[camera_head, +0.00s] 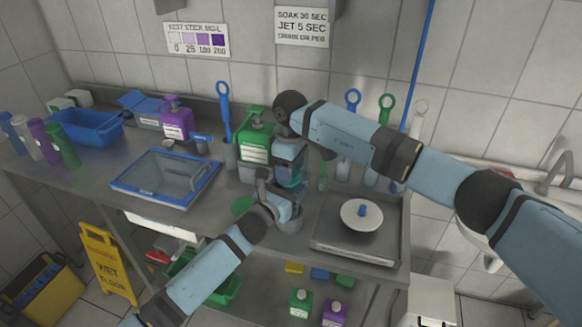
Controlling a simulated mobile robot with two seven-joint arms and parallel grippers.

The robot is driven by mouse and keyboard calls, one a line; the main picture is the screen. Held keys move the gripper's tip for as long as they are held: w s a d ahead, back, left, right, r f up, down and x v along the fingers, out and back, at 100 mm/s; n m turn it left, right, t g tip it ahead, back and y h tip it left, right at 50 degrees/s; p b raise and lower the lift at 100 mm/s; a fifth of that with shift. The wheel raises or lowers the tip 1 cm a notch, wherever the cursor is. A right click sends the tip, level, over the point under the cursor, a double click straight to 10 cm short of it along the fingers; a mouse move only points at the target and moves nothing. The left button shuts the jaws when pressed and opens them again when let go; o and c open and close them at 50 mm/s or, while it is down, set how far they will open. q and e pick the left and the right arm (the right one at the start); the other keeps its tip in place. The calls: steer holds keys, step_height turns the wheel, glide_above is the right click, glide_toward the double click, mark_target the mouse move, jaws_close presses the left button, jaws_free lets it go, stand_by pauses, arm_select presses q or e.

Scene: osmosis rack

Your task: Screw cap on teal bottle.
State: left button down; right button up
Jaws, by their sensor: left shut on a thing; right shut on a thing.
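The teal bottle (291,176) stands upright near the front of the counter, partly hidden by both of my arms. My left gripper (275,192) comes in low from the front and is shut around the bottle's body. My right gripper (289,158) points down from above and is shut at the bottle's top. The cap is hidden by the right gripper, so its seating on the neck cannot be seen.
A blue-rimmed tray (128,186) lies left on the counter. A scale-like tray with a white disc (361,216) sits to the right. A yellow wet-floor sign (105,262) stands below.

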steer(key=shift+m, duration=0.6)
steer(key=o, duration=0.9)
steer(key=shift+r, duration=2.25)
steer(key=shift+c, duration=0.3)
